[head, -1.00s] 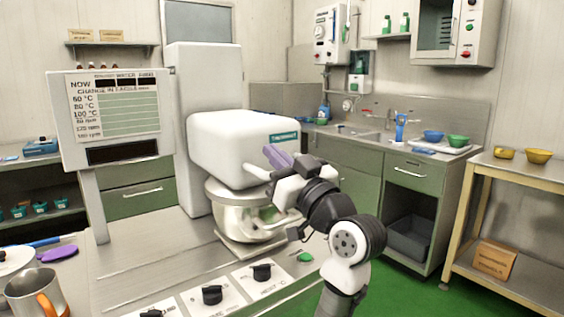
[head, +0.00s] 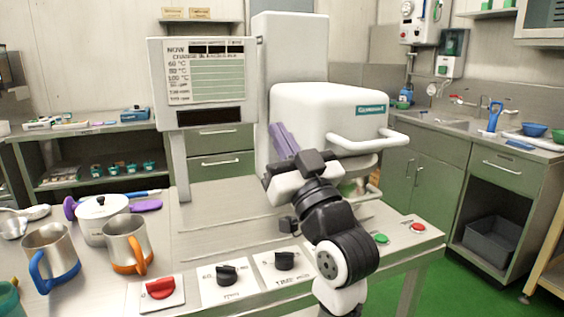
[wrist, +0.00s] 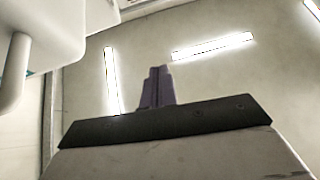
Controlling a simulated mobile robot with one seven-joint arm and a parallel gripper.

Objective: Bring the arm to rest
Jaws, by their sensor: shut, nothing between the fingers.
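My gripper (head: 279,128) is shut and empty in the head view, its purple fingers pointing up and a little left. It stands in front of the white mixer head (head: 335,105), and my arm hides part of the machine below. In the wrist view the closed purple fingers (wrist: 157,88) point toward the ceiling with its light strips. A white part with a handle (wrist: 45,40) shows at the upper left of that view.
A sign panel (head: 205,80) on a post stands left of the mixer. A steel mug with an orange handle (head: 125,240), one with a blue handle (head: 50,255) and a lidded pot (head: 100,212) stand at the left. Control knobs (head: 227,275) line the front edge.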

